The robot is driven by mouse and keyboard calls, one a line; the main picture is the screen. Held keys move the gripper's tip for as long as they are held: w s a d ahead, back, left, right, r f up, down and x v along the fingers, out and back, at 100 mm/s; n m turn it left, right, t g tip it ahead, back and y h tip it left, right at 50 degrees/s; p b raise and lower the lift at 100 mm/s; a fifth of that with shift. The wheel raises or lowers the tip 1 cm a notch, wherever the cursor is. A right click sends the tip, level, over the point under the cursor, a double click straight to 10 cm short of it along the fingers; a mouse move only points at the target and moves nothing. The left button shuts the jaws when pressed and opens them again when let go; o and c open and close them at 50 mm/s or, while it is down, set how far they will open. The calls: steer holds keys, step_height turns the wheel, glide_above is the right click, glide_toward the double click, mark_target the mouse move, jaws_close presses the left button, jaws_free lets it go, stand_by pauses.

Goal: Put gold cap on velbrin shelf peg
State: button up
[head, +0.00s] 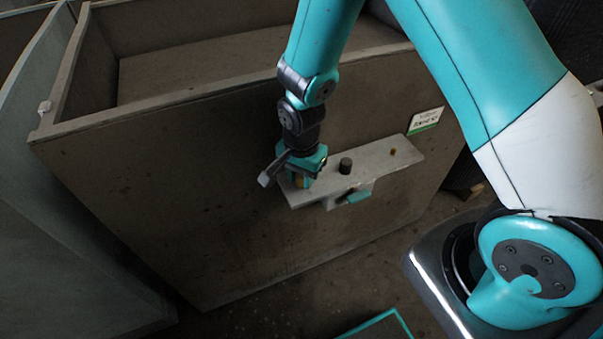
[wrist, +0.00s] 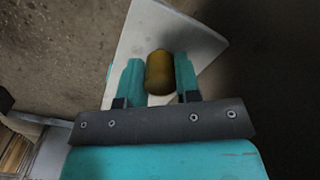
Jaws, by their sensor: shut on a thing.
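My gripper (head: 301,178) is shut on the gold cap, over the left end of a pale shelf fixed to the large box's wall. In the wrist view the gold cap (wrist: 160,73) sits between the two teal fingers (wrist: 159,88), with the pale shelf (wrist: 150,30) behind it. In the head view the shelf (head: 376,163) carries a short dark peg (head: 345,165) near its middle, right of my gripper. A small yellowish spot (head: 393,152) shows on the shelf's right part. Whether the cap touches the shelf or a peg beneath it is hidden.
The large brown open-topped box (head: 150,190) stands behind the shelf. A white and green label (head: 425,120) is on its wall. A teal piece (head: 357,197) shows below the shelf's front edge. A grey panel (head: 60,240) stands at the left.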

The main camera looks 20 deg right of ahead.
steer(key=shift+f+b, duration=0.3)
steer(key=shift+f, duration=0.25)
steer(key=o, duration=1)
steer(key=shift+c, duration=0.2)
steer(key=shift+r, duration=0.15)
step_height(320, 180, up, 17)
steer(key=p, duration=0.1)
